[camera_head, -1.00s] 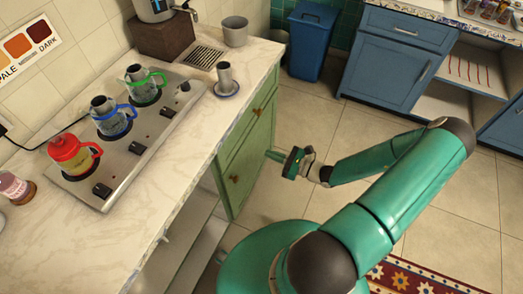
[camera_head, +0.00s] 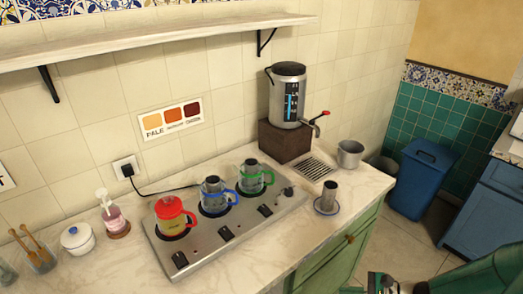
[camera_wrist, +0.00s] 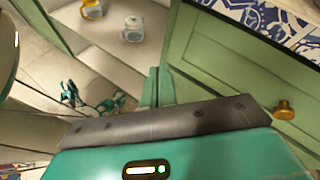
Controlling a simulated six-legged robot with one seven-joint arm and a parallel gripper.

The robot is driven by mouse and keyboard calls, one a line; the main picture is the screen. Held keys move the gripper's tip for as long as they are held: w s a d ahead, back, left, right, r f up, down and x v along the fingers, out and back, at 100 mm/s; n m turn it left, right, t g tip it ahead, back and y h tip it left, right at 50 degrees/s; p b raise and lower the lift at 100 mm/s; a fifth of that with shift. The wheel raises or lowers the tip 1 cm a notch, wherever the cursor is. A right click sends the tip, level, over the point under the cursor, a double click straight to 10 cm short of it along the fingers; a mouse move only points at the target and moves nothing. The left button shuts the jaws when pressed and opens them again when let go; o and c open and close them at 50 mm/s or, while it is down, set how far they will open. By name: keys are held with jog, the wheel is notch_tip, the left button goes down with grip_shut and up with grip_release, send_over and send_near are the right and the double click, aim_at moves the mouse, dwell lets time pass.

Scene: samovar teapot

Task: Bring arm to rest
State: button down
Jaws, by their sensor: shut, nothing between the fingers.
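My gripper (camera_wrist: 158,86) is shut and empty in the wrist view, its two green fingers side by side. It is in front of the green cabinet (camera_wrist: 225,62) with its brass knob (camera_wrist: 284,110). In the head view, only part of my gripper (camera_head: 353,290) and arm shows at the bottom right edge, low beside the counter front. The rest of the arm is cut off by the frame.
On the counter (camera_head: 262,262), a hotplate (camera_head: 230,235) holds red-, blue- and green-handled pots. A samovar (camera_head: 288,95), metal cup (camera_head: 350,154) and small cup on a saucer (camera_head: 328,197) stand to the right. A blue bin (camera_head: 422,180) stands on the floor.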

jog(key=s+a+r+n+h, duration=0.3)
jog(key=r+n, duration=0.3)
jog(key=r, duration=0.4)
jog(key=s+a+r+n+h, duration=0.3)
jog(key=r+n+h, duration=0.2)
jog(key=r, duration=0.6)
jog(key=s+a+r+n+h, duration=0.3)
jog(key=r+n, duration=0.4)
jog(key=r, duration=0.4)
jog(key=shift+s+a+t+h, duration=0.3)
jog(key=shift+s+t+h, duration=0.15)
jog(key=shift+h, duration=0.25)
jog(key=shift+a, duration=0.15)
